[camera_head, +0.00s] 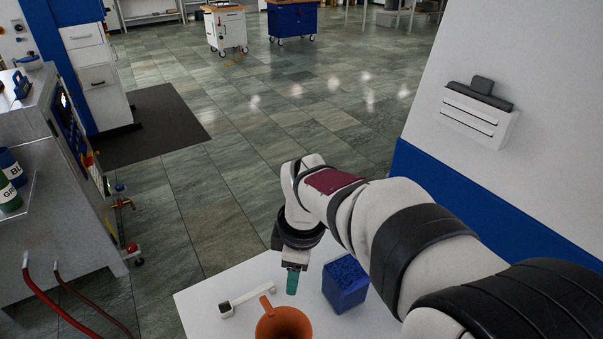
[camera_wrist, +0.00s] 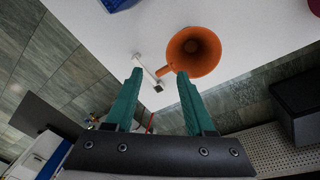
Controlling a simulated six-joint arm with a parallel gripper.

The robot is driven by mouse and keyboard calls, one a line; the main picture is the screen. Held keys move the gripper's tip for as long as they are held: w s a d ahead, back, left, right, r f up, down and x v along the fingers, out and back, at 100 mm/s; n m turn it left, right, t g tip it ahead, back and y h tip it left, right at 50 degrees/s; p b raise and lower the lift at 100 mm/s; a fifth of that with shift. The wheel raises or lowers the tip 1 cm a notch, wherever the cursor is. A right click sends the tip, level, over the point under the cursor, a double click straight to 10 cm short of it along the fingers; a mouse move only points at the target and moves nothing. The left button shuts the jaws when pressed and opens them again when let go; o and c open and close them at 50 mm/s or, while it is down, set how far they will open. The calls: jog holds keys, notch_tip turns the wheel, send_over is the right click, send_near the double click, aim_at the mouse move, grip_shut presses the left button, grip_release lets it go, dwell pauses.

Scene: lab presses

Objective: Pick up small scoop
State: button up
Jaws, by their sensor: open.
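The small scoop (camera_head: 245,299) is white with a dark end and lies on the white table, left of the orange funnel in the head view. In the wrist view the scoop (camera_wrist: 147,70) appears between the two green fingers, beyond their tips. My gripper (camera_head: 292,284) is open and empty above the table, to the right of the scoop in the head view. Its spread fingers also show in the wrist view (camera_wrist: 160,73). Nothing touches the scoop that I can see.
The orange funnel (camera_head: 285,324) with a side handle stands close to the scoop; it is large in the wrist view (camera_wrist: 195,52). A blue box (camera_head: 345,283) stands right of my gripper. The white table (camera_head: 205,296) has free room at its left corner.

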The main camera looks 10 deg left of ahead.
aim_at(254, 292)
jog(key=w+a+f+n, duration=0.3)
jog(key=a+f+n, duration=0.2)
jog(key=a+n, duration=0.4)
jog(key=shift+m, duration=0.5)
jog(key=f, duration=0.5)
jog(key=w+a+f, duration=0.1)
jog(key=f, duration=0.3)
jog(key=w+a+f, duration=0.1)
jog(key=f, duration=0.4)
jog(key=shift+w+a+f, duration=0.1)
jog(key=shift+a+f, duration=0.15)
jog(key=shift+f, duration=0.1)
grip_shut()
